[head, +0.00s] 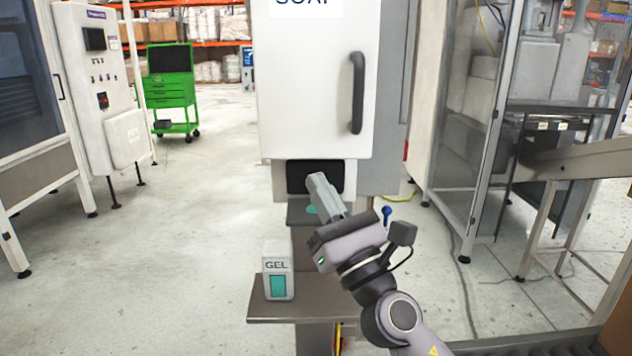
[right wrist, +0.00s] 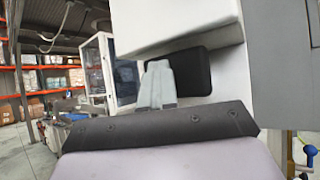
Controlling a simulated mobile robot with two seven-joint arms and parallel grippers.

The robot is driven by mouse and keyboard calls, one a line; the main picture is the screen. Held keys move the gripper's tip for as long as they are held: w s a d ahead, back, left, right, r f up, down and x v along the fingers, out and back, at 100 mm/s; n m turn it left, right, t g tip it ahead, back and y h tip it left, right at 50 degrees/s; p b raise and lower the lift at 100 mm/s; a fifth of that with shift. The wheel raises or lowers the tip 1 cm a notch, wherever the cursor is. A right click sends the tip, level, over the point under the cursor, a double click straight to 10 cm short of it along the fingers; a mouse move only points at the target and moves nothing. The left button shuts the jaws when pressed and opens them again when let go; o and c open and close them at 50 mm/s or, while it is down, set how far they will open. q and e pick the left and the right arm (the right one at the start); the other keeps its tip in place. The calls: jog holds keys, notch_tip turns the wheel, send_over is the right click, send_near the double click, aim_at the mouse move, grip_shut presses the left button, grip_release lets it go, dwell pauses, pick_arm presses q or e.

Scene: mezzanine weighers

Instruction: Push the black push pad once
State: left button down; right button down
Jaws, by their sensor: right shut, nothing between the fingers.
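The black push pad (head: 298,177) is a dark rectangle on the lower front of the white soap dispenser (head: 312,90). In the right wrist view the fingertips (right wrist: 158,66) overlap the left part of the black pad (right wrist: 194,72). I cannot tell whether they touch it. My left gripper is not in view.
A GEL box (head: 277,275) stands on a lower shelf (head: 262,309). A blue-knobbed lever (head: 387,214) is right of my gripper. A green tool cart (head: 171,90) stands back left. The floor at left is clear.

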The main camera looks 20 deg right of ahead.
jog(key=shift+s+a+p, duration=0.2)
jog(key=shift+s, duration=0.4)
jog(key=shift+s+a+p, duration=0.15)
jog(key=shift+s, duration=0.4)
jog(key=shift+s+a+p, duration=0.15)
jog(key=shift+s+a, duration=0.1)
jog(key=shift+s, duration=0.55)
jog(key=shift+s+a+p, duration=0.2)
jog(key=shift+s, duration=0.6)
jog(key=shift+s+a+p, duration=0.15)
jog(key=shift+s+a, duration=0.1)
jog(key=shift+s, duration=0.55)
